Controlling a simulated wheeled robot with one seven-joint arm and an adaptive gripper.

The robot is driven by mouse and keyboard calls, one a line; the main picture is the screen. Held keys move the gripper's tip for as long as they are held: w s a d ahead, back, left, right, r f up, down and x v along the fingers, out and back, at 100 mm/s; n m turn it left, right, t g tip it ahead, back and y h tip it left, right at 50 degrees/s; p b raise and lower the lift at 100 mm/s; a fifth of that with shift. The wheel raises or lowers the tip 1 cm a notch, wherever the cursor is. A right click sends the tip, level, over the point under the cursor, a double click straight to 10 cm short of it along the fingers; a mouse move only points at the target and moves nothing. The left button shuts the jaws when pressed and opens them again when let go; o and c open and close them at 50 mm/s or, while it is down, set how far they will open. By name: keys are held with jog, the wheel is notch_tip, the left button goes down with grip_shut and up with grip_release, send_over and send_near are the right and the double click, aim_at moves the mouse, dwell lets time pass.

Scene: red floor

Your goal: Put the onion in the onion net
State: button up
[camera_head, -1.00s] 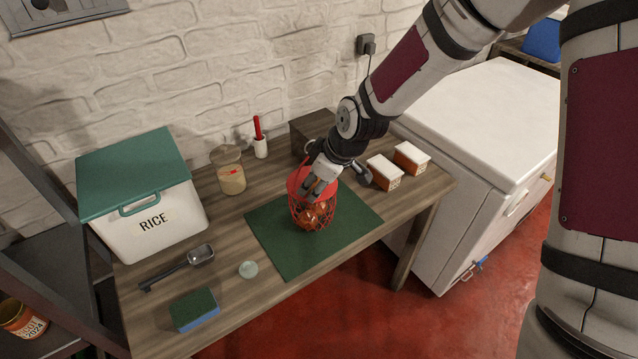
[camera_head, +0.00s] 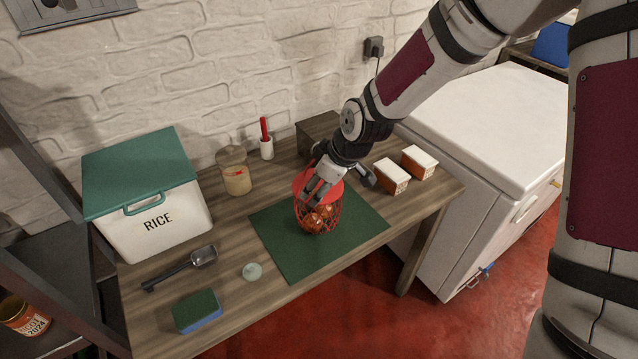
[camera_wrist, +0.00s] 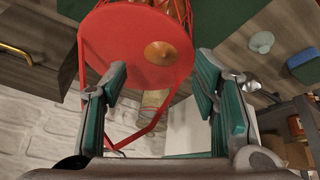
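The red onion net (camera_head: 338,213) stands on the green mat with several brown onions (camera_head: 318,218) inside. In the wrist view, its red round top (camera_wrist: 115,45) fills the upper middle. One brown onion (camera_wrist: 160,53) shows at the top, between my fingertips in the picture; I cannot tell whether it lies on the top or shows through an opening. My gripper (camera_head: 318,196) is over the net, pointing down. In the wrist view my gripper (camera_wrist: 160,68) has its teal fingers wide apart, with no onion clasped. My fingers hide part of the net's top in the head view.
The green mat (camera_head: 275,235) lies on the wooden table (camera_head: 240,290). A rice bin (camera_head: 160,220), scoop (camera_head: 180,266), sponge (camera_head: 197,310) and small pale round item (camera_head: 252,271) stand left. Jar (camera_head: 235,175) and white-topped boxes (camera_head: 390,177) are behind and right. A white chest (camera_head: 490,120) stands right.

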dwell(0.3)
jog(key=v, duration=1.2)
dwell(0.6)
jog(key=s+d+r+m+h, duration=0.1)
jog(key=s+d+r+m, duration=0.3)
jog(key=s, duration=0.4)
jog(key=s+d+r+m+t+h, duration=0.1)
jog(key=s+d+r+m, duration=0.3)
jog(key=s+d, duration=0.2)
jog(key=s+d+r+m+h, duration=0.2)
jog(key=s+d+r+m, duration=0.2)
jog(key=s, duration=0.6)
jog(key=shift+d+r+m+t, duration=0.3)
jog(key=shift+d+r+m, duration=0.1)
jog(key=shift+d, duration=0.7)
